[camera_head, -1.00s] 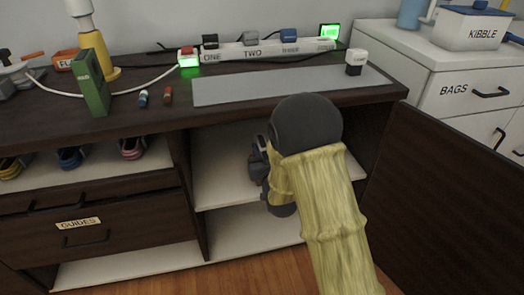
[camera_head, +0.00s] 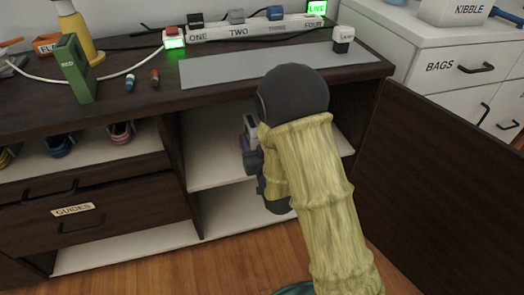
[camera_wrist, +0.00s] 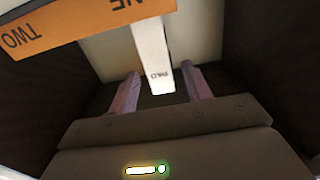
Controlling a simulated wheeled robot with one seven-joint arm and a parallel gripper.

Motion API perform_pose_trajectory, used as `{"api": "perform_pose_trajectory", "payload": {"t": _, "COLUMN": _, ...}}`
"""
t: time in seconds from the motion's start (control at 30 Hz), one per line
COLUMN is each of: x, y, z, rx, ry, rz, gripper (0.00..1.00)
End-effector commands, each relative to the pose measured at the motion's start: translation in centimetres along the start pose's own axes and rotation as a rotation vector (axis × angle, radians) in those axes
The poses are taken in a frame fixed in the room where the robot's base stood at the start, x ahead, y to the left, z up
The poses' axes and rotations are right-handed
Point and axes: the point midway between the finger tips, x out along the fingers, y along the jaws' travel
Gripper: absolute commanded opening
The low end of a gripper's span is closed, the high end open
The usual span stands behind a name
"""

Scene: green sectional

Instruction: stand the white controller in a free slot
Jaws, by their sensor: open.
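In the wrist view, the white controller (camera_wrist: 153,55), marked PAD, reaches from beside an orange labelled rack (camera_wrist: 70,28) down between my finger tips. The rack carries the words ONE and TWO, upside down in this view. My gripper (camera_wrist: 162,83) is open, with one pinkish finger on each side of the controller's near end and visible gaps. I cannot tell how deep the controller sits in a slot. In the head view, my gripper (camera_head: 250,145) is inside the open cabinet compartment. My arm hides the controller and rack there.
The compartment has a white shelf (camera_head: 215,170), dark side walls and a countertop (camera_head: 130,105) above. An open dark door (camera_head: 435,190) stands at the right. A green box (camera_head: 76,68), a white-and-black block (camera_head: 343,39) and a power strip (camera_head: 260,28) are on the counter.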

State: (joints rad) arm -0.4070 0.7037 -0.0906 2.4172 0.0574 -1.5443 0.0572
Motion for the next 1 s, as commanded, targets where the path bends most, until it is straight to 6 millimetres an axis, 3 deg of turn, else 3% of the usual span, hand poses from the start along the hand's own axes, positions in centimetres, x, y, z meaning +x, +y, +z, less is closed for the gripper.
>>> {"api": "perform_pose_trajectory", "payload": {"t": 0.17, "x": -3.5, "y": 0.0, "z": -0.1, "rx": 0.0, "ry": -0.006, "rz": 0.0, "gripper": 0.49}}
{"api": "perform_pose_trajectory", "payload": {"t": 1.0, "x": -5.8, "y": 0.0, "z": -0.3, "rx": 0.0, "ry": -0.003, "rz": 0.001, "gripper": 0.49}}
